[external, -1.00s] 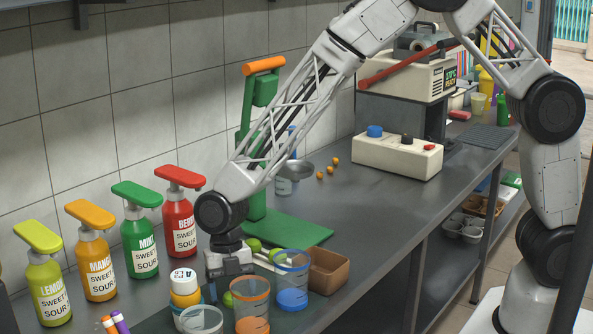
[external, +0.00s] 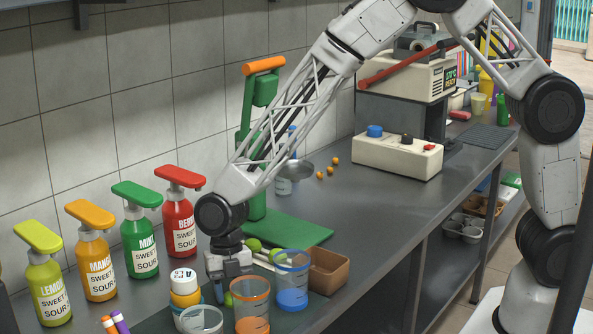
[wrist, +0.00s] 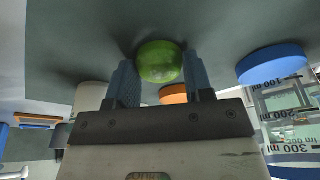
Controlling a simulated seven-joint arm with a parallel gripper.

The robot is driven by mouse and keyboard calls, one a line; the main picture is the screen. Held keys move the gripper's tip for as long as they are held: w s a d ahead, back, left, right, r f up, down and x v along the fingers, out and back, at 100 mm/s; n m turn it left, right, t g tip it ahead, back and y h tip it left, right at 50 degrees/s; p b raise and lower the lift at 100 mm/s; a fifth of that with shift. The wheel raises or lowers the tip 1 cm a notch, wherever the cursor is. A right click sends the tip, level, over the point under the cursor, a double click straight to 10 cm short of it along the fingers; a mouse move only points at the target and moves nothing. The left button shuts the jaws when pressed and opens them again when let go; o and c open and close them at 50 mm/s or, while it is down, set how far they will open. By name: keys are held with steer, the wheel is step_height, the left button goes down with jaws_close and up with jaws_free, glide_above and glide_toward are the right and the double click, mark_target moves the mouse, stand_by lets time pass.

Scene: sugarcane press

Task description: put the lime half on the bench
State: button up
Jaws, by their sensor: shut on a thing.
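My gripper (external: 226,292) points down at the near part of the bench (external: 365,215), behind the measuring cups. In the wrist view, the green lime half (wrist: 159,60) sits between the fingertips of my gripper (wrist: 160,76), and the fingers are shut on it. Its rounded green skin shows; its cut face is hidden. In the external view only a small green part of it (external: 228,299) shows beside the fingers. It is very low; I cannot tell whether it touches the surface.
An orange-marked cup (external: 253,306) and a blue-marked cup (external: 292,280) stand close in front and to the right. Other green fruit (external: 254,246) lies behind, near the green press (external: 262,120). A brown box (external: 328,270) stands right.

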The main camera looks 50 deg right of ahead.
steer(key=shift+c, duration=0.4)
steer(key=shift+r, duration=0.15)
steer(key=shift+r, duration=4.85)
steer(key=shift+d, duration=0.1)
steer(key=shift+w+d+f+m+t+y, duration=0.1)
steer(key=shift+d+f+m+t+y, duration=0.3)
steer(key=shift+d+m, duration=1.75)
steer(key=shift+s+d+f+m+t+y, duration=0.1)
steer(key=shift+d+f+m+t, duration=0.5)
steer(key=shift+d+m, duration=1.55)
steer(key=shift+w+d+f+m+t+y, duration=0.15)
steer(key=shift+d+f+m+t, duration=0.35)
steer(key=shift+d+m, duration=1.65)
steer(key=shift+a+r+m, duration=0.15)
steer(key=shift+a+m, duration=0.1)
